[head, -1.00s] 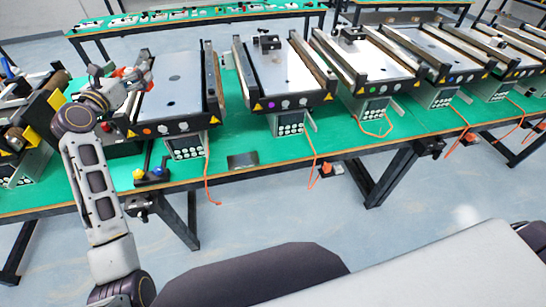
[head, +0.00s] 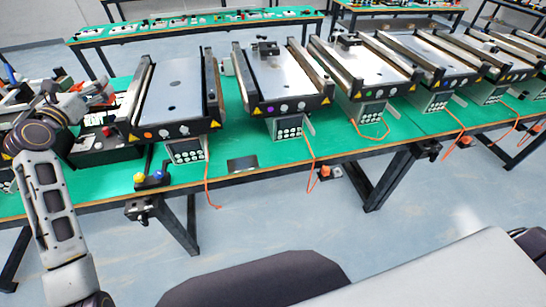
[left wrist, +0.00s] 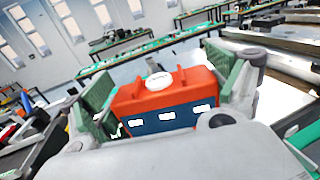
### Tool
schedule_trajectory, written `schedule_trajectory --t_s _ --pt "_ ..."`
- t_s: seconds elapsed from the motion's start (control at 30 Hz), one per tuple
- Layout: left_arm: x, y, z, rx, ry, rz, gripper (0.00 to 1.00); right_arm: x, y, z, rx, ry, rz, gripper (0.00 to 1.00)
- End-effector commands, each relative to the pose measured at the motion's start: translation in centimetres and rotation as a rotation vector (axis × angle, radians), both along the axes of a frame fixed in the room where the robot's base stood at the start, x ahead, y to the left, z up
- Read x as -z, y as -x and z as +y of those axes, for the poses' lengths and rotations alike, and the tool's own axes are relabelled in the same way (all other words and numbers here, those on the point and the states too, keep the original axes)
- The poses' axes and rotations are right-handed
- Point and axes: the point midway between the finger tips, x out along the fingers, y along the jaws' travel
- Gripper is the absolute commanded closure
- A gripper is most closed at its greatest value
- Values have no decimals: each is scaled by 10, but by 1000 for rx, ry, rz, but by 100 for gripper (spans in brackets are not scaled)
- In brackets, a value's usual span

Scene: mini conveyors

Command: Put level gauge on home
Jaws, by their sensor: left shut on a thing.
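The level gauge (left wrist: 158,97), as I take it, is an orange-red block with a dark blue face, white windows and a white round cap. It sits between the green finger pads of my left gripper (left wrist: 168,92), which is shut on it. In the head view my left gripper (head: 68,100) is at the left, above the green table beside the first conveyor; the gauge is hard to make out there. I cannot tell which spot is the home. My right gripper is not in view.
Several mini conveyors stand in a row on the green table (head: 130,182), the nearest conveyor (head: 172,92) just right of my left arm. Orange cables hang over the front edge.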

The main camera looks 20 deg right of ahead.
Motion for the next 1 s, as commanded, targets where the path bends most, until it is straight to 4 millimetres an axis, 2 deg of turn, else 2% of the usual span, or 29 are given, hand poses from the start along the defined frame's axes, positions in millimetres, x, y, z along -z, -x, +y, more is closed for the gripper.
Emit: schedule_trajectory --t_s 0.03,0.2,0.37,0.47,0.67,1.0 --pt "-4 1 14 -17 -4 -2 43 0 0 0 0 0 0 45" --pt "-12 6 48 -58 -3 -3 43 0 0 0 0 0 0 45" --pt "-16 11 74 -89 -4 -1 43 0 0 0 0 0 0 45" --pt "-7 15 83 -100 -5 1 43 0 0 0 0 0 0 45" --pt "24 22 76 -88 -5 -1 43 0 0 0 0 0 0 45" --pt "86 40 50 -51 -7 -3 43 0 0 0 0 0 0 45"
